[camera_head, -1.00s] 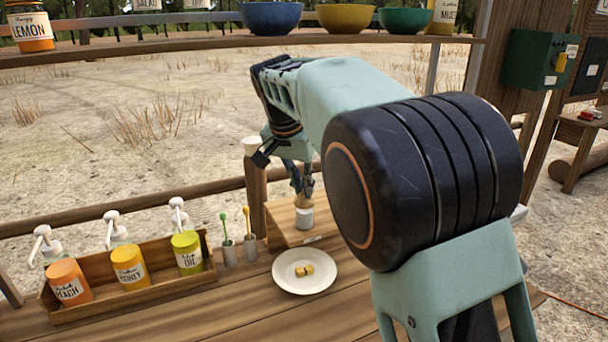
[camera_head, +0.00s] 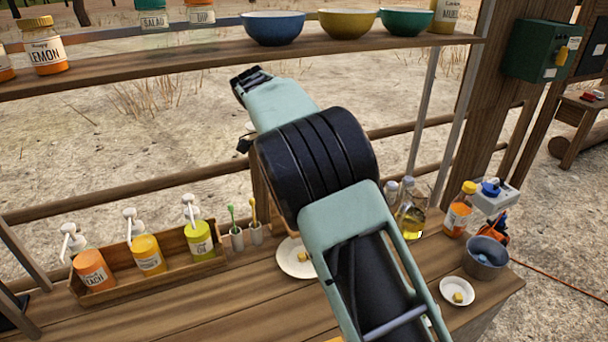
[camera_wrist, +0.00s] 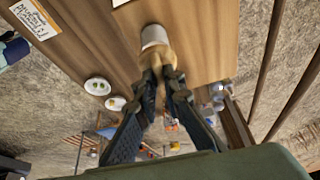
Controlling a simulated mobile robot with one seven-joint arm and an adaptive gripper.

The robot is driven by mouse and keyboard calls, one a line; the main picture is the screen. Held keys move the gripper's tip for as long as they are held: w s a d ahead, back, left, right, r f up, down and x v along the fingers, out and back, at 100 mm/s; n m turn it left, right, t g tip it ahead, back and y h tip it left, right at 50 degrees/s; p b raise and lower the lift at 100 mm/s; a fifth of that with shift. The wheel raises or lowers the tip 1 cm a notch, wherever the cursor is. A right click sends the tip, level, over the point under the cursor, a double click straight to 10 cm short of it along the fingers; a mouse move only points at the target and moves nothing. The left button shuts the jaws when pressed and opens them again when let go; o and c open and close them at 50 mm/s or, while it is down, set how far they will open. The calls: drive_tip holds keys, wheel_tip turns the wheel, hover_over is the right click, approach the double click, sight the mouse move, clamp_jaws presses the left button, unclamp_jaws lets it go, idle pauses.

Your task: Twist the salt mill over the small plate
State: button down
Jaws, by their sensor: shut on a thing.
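My gripper (camera_wrist: 162,82) is shut on the salt mill (camera_wrist: 158,45), a wooden body with a pale grey end, in the wrist view. The mill is in front of a wooden surface; I cannot tell whether it touches it. In the head view my arm hides the gripper and the mill. The small plate (camera_head: 448,287), white with a yellow cube on it, lies at the right end of the counter.
A wooden tray (camera_head: 100,297) with several pump bottles stands on the left, beside two small cups (camera_head: 237,240) with spoons. Oil bottle (camera_head: 410,222), orange-capped bottle (camera_head: 458,212) and grey bucket (camera_head: 484,262) stand at the right. A shelf (camera_head: 200,63) with bowls crosses above.

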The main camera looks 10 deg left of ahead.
drive_tip(key=shift+m+p, duration=0.3)
drive_tip(key=shift+m, duration=0.1)
drive_tip(key=c, duration=2)
unclamp_jaws()
drive_tip(key=shift+c, duration=0.2)
drive_tip(key=shift+f+b, duration=0.15)
drive_tip(key=shift+b, duration=0.15)
